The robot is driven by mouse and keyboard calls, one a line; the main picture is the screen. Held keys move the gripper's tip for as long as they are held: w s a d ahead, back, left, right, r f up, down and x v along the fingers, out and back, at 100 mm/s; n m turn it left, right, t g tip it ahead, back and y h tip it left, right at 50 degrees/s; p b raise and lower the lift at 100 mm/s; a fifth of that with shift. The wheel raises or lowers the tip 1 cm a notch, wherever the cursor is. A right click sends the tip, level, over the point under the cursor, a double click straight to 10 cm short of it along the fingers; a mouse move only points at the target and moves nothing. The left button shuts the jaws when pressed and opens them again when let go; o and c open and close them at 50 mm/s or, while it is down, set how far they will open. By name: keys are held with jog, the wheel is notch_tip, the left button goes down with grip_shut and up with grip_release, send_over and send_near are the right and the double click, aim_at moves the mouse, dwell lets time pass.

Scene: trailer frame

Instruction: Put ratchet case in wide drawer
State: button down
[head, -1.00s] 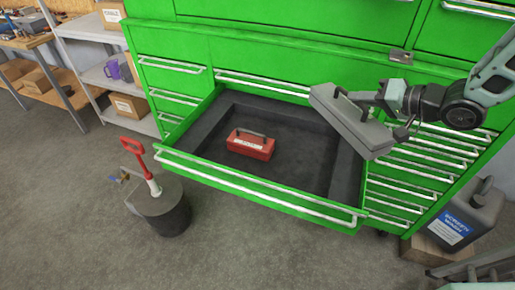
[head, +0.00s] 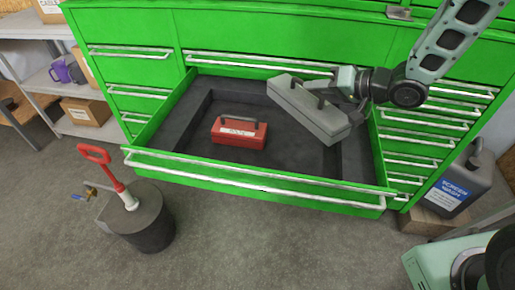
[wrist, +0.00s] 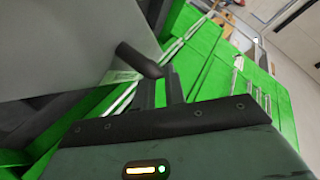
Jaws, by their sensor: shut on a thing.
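The grey ratchet case (head: 305,112) hangs tilted over the right part of the open wide drawer (head: 250,182) in the head view. My gripper (head: 335,95) is shut on its dark handle. In the wrist view, the case (wrist: 70,45) fills the upper left and its handle (wrist: 138,60) reaches the fingers (wrist: 160,85). The drawer is pulled out of the green cabinet (head: 130,30). Its dark floor holds a red box (head: 239,133) with a dark handle, left of the case. Whether the case touches the drawer cannot be told.
A dark round weight with a red-handled tool (head: 150,220) stands on the floor in front left. A screen wash canister (head: 465,180) stands at right. Shelves (head: 60,90) are at far left. The drawer floor is bare around the red box.

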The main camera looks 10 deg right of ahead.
aim_at(311, 99)
jog(key=f, duration=0.1)
jog(key=f+b, duration=0.2)
jog(key=f, duration=0.1)
jog(key=shift+w+a, duration=0.3)
jog(key=shift+w, duration=0.05)
notch_tip(311, 99, down, 10)
jog(key=shift+r+b, duration=0.1)
jog(key=shift+b, duration=0.2)
jog(key=c, duration=1.5)
grip_release()
jog(key=shift+f, duration=0.25)
jog(key=shift+o, duration=0.2)
